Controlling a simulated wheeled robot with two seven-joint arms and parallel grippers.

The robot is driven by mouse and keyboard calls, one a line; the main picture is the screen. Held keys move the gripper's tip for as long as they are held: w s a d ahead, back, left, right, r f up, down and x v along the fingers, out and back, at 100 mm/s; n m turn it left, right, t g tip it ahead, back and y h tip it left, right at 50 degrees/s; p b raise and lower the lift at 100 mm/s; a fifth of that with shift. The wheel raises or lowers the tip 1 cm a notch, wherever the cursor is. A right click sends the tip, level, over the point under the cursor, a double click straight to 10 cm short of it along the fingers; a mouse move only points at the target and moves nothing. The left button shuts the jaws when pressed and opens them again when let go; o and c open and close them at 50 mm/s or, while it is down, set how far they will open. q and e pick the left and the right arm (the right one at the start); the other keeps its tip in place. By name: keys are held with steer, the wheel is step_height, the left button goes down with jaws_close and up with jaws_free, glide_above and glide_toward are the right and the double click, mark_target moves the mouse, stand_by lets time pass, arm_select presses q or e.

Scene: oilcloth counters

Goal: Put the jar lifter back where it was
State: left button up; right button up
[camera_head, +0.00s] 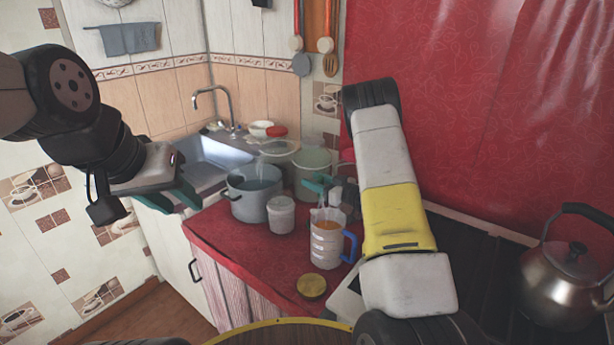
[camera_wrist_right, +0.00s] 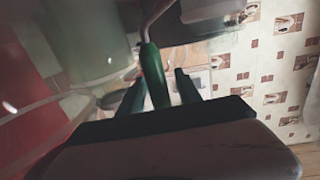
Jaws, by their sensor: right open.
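A green handle with a bent metal rod at its far end, apparently the jar lifter (camera_wrist_right: 152,72), shows in the right wrist view. It stands between the two dark green fingers of my right gripper (camera_wrist_right: 160,90). The fingers are apart, with a gap visible beside the handle. In the head view my right gripper (camera_head: 320,186) is partly hidden by its own arm, behind the measuring jug, and I cannot make out the jar lifter clearly there. My left gripper (camera_head: 174,200) is open and empty, in the air left of the counter.
A steaming pot (camera_head: 252,196), a white tub (camera_head: 281,214), a large glass jar (camera_head: 312,170) and a measuring jug (camera_head: 326,242) crowd the red counter (camera_head: 240,245). A gold lid (camera_head: 311,287) lies in front. A kettle (camera_head: 567,270) stands on the right.

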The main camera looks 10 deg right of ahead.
steer(key=shift+r, duration=0.1)
steer(key=v, duration=0.7)
steer(key=shift+s+d+r, duration=0.1)
steer(key=shift+s+d, duration=0.05)
steer(key=shift+s, duration=0.05)
